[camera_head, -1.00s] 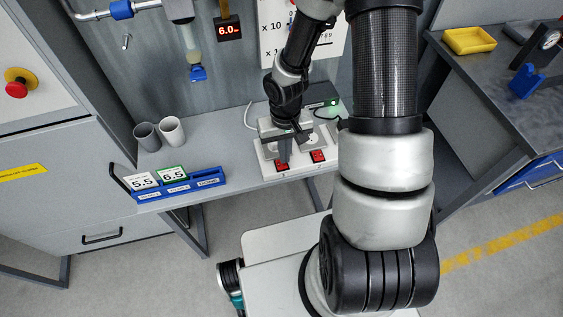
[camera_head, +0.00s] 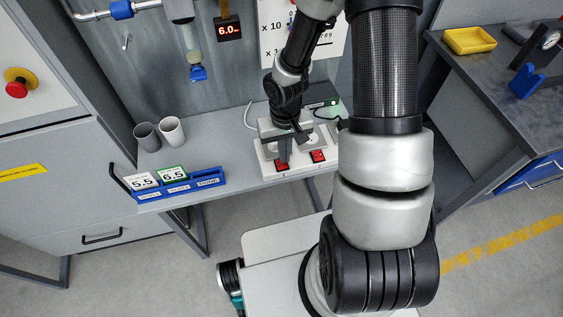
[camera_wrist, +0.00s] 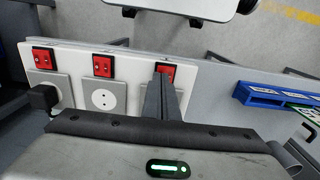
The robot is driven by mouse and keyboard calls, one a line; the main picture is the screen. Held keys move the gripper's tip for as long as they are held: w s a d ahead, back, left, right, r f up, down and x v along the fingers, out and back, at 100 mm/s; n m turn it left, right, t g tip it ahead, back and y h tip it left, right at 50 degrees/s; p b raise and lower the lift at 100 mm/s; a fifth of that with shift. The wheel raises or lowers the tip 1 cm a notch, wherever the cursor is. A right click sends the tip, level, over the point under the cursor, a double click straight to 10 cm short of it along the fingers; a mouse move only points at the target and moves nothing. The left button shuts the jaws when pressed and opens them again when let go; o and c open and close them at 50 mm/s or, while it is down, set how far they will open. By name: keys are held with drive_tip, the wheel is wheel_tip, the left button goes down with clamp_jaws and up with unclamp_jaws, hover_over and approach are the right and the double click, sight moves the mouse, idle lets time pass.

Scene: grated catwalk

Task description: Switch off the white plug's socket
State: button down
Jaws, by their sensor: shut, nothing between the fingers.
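A white power strip (camera_head: 268,167) lies on the grey bench, with red rocker switches along its front edge. In the wrist view the strip (camera_wrist: 72,50) shows a left switch (camera_wrist: 43,60) above a socket holding a black plug (camera_wrist: 42,98), and a middle switch (camera_wrist: 102,66) above an empty socket (camera_wrist: 103,97). My gripper (camera_head: 284,161) is shut and empty, pointing down at the strip's left end in the head view. In the wrist view my gripper (camera_wrist: 163,78) partly covers the right switch (camera_wrist: 170,69); contact is unclear. The white plug is not visible; my gripper hides that socket.
Two cups (camera_head: 172,131) and a blue card rack (camera_head: 180,187) stand left of the strip. A black box with a green light (camera_head: 332,103) sits behind it. A white cable (camera_head: 248,115) runs behind my gripper. The bench's front edge is close to the strip.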

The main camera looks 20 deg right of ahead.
drive_tip(key=shift+f+b, duration=0.65)
drive_tip(key=shift+f, duration=0.05)
drive_tip(key=shift+r, duration=0.15)
idle(0.3)
wheel_tip(320, 180, up, 7)
drive_tip(key=p, duration=0.5)
drive_tip(key=shift+p, duration=0.3)
idle(0.3)
wheel_tip(320, 180, up, 21)
drive_tip(key=s+d+t+h, duration=0.2)
drive_tip(key=d+t, duration=0.1)
drive_tip(key=s+a+r+t+y, duration=0.2)
drive_tip(key=s+a+r, duration=0.1)
drive_tip(key=s+r, duration=0.6)
wheel_tip(320, 180, up, 3)
drive_tip(key=shift+s+f+t, duration=0.1)
drive_tip(key=shift+s+t, duration=0.2)
drive_tip(key=shift+s, duration=0.05)
